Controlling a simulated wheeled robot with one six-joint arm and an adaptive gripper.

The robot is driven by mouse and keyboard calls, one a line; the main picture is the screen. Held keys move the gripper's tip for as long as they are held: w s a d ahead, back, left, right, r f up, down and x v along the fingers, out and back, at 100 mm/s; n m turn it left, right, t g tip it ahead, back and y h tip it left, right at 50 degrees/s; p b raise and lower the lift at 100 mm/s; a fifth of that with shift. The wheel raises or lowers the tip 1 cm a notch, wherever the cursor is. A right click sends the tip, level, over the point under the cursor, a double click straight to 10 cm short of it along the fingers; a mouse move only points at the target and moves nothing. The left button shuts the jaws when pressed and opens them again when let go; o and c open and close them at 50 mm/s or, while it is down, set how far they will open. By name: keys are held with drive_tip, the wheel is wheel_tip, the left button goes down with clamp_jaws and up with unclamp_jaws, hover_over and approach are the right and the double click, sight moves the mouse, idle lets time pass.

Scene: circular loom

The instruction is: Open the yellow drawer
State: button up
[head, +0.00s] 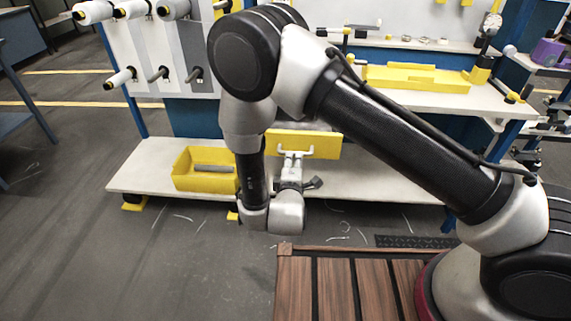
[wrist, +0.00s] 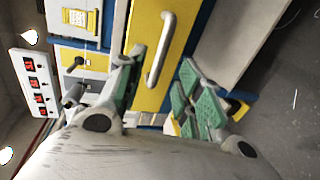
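The yellow drawer (head: 325,146) is under the workbench top, its front facing me. Its metal bar handle (head: 309,152) is partly hidden behind my gripper (head: 292,168). In the wrist view, the yellow drawer front (wrist: 143,35) and the silver handle (wrist: 163,45) lie straight ahead. My gripper (wrist: 161,60) is open there, with green finger pads on either side of the handle's lower end. The fingers appear not to touch the handle. I cannot tell how deep the handle sits between them. The drawer looks shut, though my arm hides part of it.
A yellow bin (head: 187,183) holding a grey rod stands on the white lower shelf (head: 380,187). The workbench top (head: 500,97) carries a yellow tray (head: 430,80). A panel with spools (head: 133,10) is at the left. Open floor (head: 80,240) lies at the left.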

drive_tip(key=x, duration=0.7)
drive_tip(key=shift+w+f, duration=0.15)
drive_tip(key=shift+w, duration=0.2)
clamp_jaws()
